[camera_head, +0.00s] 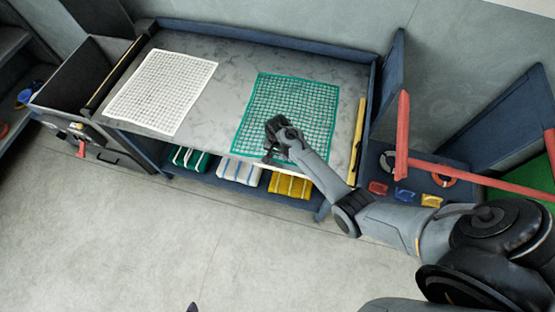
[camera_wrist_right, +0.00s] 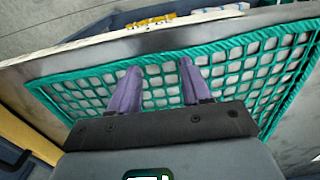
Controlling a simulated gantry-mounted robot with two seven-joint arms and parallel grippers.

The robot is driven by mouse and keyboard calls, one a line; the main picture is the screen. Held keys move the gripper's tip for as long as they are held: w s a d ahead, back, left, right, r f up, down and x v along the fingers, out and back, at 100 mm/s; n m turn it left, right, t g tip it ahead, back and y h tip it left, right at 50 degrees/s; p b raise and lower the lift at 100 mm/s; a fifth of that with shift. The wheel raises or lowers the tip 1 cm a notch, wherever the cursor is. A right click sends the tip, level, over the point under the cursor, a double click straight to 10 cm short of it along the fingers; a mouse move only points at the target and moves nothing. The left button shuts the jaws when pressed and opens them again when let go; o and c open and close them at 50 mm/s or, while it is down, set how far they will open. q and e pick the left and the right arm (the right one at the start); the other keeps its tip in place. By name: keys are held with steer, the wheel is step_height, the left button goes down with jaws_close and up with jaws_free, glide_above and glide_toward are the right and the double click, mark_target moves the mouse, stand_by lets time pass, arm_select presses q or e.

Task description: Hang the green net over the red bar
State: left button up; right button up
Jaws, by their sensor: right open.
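The green net (camera_head: 310,95) lies flat on the right part of the grey worktable (camera_head: 215,108). My right gripper (camera_head: 269,157) is open and empty at the net's near edge, and its arm covers part of the net. In the right wrist view, the two purple fingers (camera_wrist_right: 160,72) are apart in front of the green net (camera_wrist_right: 235,62), near its green border. I cannot tell whether they touch it. The red bar (camera_head: 470,175) runs between red posts right of the table. My left gripper is not in view.
A white net (camera_head: 160,90) lies on the table's left. Folded green, white and yellow nets (camera_head: 290,186) sit on the shelf below. A yellow strip (camera_head: 357,140) lies along the table's right edge. Small red, blue and yellow items (camera_head: 404,196) lie near the bar. The front floor is open.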

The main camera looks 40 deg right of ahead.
steer(key=shift+f, duration=0.25)
steer(key=shift+c, duration=0.2)
steer(key=shift+c, duration=0.6)
jaws_close()
steer(key=shift+r+p, duration=0.35)
step_height(320, 180, up, 7)
steer(key=p, duration=0.8)
steer(key=shift+r, duration=0.15)
